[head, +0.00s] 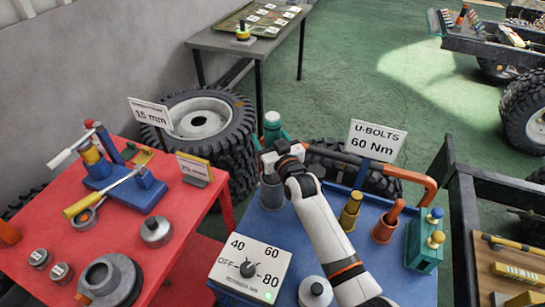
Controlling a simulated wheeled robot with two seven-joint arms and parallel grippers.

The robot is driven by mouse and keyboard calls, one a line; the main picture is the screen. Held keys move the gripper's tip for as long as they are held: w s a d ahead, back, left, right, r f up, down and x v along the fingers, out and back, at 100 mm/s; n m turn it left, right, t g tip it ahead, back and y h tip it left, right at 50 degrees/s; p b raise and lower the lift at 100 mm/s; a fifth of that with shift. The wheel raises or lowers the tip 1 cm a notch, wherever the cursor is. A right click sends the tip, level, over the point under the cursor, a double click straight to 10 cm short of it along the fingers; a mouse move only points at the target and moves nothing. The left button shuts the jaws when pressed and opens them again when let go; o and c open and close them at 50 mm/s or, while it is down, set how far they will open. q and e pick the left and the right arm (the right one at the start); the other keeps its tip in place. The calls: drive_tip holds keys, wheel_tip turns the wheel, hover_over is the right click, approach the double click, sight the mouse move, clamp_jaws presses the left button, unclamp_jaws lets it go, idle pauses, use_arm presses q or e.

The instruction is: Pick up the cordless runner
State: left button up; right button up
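A teal tool with a rounded top (272,122), which looks like the cordless runner, stands upright at the back left of the blue table (335,235). Its lower part is hidden behind my gripper; a grey cylindrical holder (272,192) shows just below. My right arm reaches up from the lower right. My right gripper (268,160) is at the tool, in front of its lower body. The fingers are small and partly hidden, so I cannot tell whether they are closed on it. My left gripper is not in view.
A dial box (250,268) and a grey knobbed weight (315,291) are on the blue table's front. A brass cylinder (350,211), a copper cup (384,229) and a teal block (425,240) stand right of my arm. A U-bolts sign (376,141) stands behind. A red table (190,215) is left.

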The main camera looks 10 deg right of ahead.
clamp_jaws()
drive_tip(key=shift+r, duration=0.2)
idle(0.3)
drive_tip(key=shift+w+r, duration=0.1)
